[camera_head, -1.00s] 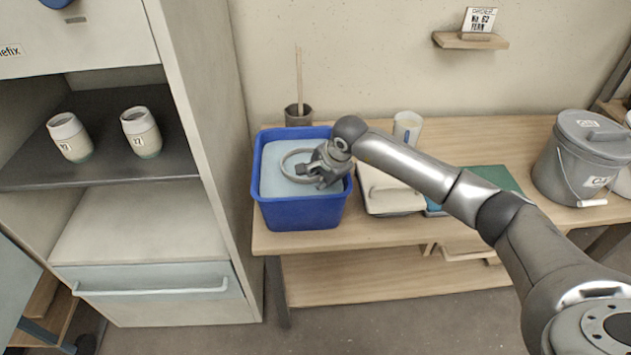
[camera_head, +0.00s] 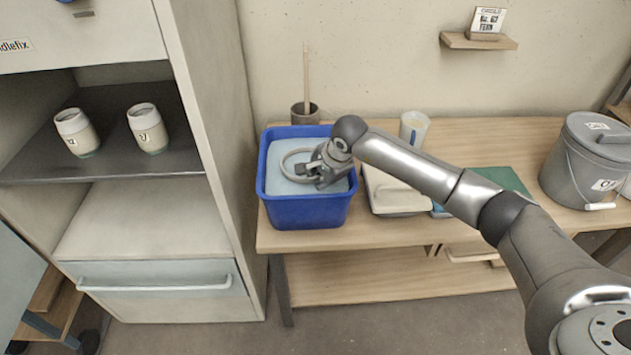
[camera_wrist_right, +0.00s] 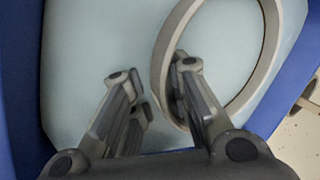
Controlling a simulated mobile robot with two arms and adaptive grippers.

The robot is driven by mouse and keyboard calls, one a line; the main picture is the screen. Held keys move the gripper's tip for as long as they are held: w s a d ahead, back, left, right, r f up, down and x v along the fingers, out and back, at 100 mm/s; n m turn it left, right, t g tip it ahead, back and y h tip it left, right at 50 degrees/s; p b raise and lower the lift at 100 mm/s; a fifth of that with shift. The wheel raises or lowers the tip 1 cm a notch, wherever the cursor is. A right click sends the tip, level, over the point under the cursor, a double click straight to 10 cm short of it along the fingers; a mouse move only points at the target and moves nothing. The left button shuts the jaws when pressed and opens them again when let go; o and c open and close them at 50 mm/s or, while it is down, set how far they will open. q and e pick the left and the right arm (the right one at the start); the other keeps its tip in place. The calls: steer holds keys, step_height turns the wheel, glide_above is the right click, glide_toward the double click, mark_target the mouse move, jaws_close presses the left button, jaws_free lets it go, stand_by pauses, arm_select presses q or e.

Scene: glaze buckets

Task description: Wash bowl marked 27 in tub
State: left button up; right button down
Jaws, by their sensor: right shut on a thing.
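The blue tub (camera_head: 306,212) stands at the left end of the wooden table, filled with pale blue water. A bowl (camera_head: 284,163) sits in the water with its round grey-beige rim showing; no number on it can be read. My right gripper (camera_head: 305,171) reaches into the tub from the right and is shut on the bowl at its near right side. In the right wrist view the bowl's rim (camera_wrist_right: 262,62) shows as a large ring beside the right finger of my gripper (camera_wrist_right: 150,88). The bowl's lower part is hidden. My left gripper is out of view.
Two cream jars, left (camera_head: 77,132) and right (camera_head: 147,128), stand on the cabinet shelf. A dark pot (camera_head: 305,114) with a stick is behind the tub. A pale lidded box (camera_head: 394,196), a white cup (camera_head: 413,127) and a grey bucket (camera_head: 580,167) share the table.

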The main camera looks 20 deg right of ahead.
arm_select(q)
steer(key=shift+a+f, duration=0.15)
arm_select(e)
steer(key=shift+d, duration=0.65)
steer(key=shift+a+r, duration=0.1)
steer(key=shift+a, duration=0.05)
steer(key=shift+a, duration=1.1)
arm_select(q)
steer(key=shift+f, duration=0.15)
arm_select(e)
steer(key=shift+d, duration=0.1)
steer(key=shift+d+b, duration=0.45)
steer(key=shift+d, duration=0.7)
steer(key=shift+r+p, duration=1.35)
steer(key=shift+r, duration=1.15)
steer(key=shift+r+p, duration=0.4)
steer(key=shift+r, duration=0.45)
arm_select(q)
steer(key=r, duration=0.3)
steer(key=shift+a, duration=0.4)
